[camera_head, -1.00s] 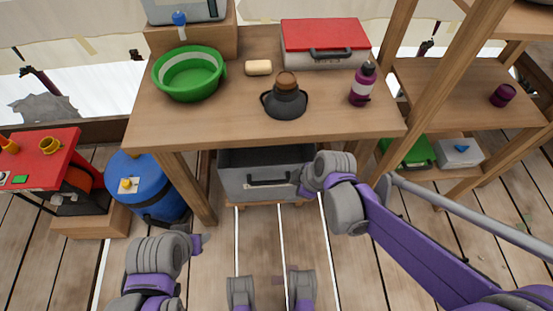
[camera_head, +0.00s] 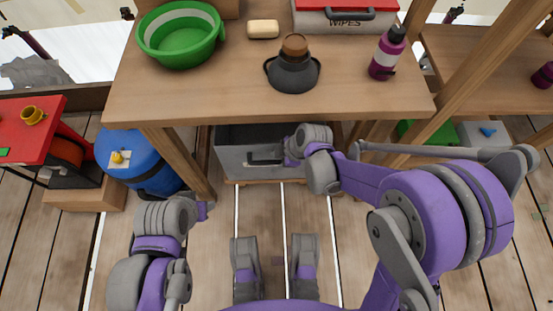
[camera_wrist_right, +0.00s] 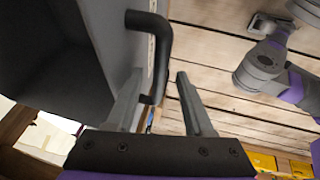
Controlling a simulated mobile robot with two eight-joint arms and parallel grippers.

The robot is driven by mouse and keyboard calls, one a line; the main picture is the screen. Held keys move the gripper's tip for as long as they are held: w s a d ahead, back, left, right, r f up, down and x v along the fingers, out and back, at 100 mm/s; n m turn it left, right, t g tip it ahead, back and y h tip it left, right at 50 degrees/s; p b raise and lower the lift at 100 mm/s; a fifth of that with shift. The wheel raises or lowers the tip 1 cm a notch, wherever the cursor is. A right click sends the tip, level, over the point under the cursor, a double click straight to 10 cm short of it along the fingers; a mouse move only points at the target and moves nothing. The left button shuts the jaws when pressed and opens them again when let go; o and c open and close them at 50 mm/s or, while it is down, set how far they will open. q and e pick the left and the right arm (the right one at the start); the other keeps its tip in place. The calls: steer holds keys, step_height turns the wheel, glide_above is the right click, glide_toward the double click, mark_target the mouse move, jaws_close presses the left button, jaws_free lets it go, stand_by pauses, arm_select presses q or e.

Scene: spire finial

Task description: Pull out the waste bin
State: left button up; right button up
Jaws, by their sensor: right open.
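The waste bin (camera_head: 231,160) is a grey open-topped box under the wooden table, with a black bar handle (camera_head: 262,162) on its front. In the right wrist view the bin's wall (camera_wrist_right: 110,35) is at the left and the handle (camera_wrist_right: 160,45) stands out from it. My right gripper (camera_head: 288,156) is at the right end of the handle. In the wrist view its fingers (camera_wrist_right: 160,88) are apart, with the handle's near end between them; firm contact is not visible. My left gripper (camera_head: 203,211) is low at the left, away from the bin; its fingers are not clear.
The table (camera_head: 200,105) overhangs the bin; its front leg (camera_head: 180,160) stands to the left. A blue barrel (camera_head: 140,160) is further left. The floor before the bin is open.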

steer(key=shift+c, duration=0.3)
jaws_close()
stand_by(1.2)
